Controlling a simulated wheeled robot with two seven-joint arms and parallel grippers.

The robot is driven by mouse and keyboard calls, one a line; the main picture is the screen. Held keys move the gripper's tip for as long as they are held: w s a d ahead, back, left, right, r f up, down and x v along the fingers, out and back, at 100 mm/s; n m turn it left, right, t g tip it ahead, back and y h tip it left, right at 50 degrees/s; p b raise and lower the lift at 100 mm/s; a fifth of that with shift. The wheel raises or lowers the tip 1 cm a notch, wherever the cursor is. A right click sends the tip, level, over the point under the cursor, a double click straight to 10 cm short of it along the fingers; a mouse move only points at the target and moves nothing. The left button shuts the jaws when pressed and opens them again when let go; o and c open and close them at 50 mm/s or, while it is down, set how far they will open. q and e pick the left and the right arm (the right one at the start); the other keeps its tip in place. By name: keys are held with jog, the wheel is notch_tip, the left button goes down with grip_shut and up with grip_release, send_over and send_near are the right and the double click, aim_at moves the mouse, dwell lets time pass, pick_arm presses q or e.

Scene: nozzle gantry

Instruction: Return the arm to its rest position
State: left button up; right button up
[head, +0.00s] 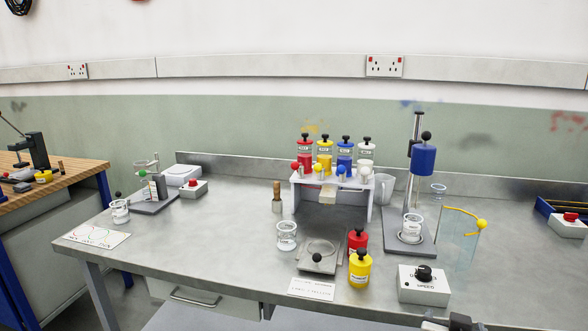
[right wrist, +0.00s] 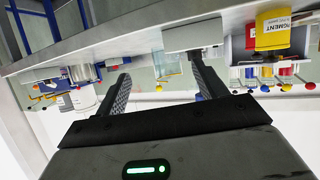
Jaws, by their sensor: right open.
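My right gripper (right wrist: 159,64) fills the lower part of the right wrist view. Its two dark fingers are spread apart with nothing held between them. That view is tipped over, with the bench edge (right wrist: 110,38) running across the top. A dark piece at the bottom right edge of the head view seems to be part of my right arm, in front of the bench (head: 210,240). The white control box (head: 424,284) with a black knob stands just behind it, apart from it. My left gripper is not in view.
A yellow jar (head: 360,268) and a red jar (head: 357,240) stand left of the control box. A clear panel (head: 458,242) and a stand with a blue cylinder (head: 424,160) are behind it. A rack (head: 333,183) holds several pigment jars. The bench's left front is mostly clear.

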jog(key=s+a+f+n+y, duration=0.4)
jog(key=s+a+f, duration=0.3)
jog(key=s+f, duration=0.1)
jog(key=s+a+f+n+g+y, duration=0.1)
jog(key=s+a+f+n+y, duration=0.3)
jog(key=s+a+f, duration=0.3)
jog(key=s+f+y, duration=0.1)
jog(key=s+f, duration=0.1)
jog(key=s, duration=0.1)
jog(key=shift+s+y, duration=0.3)
jog(key=shift+s, duration=0.05)
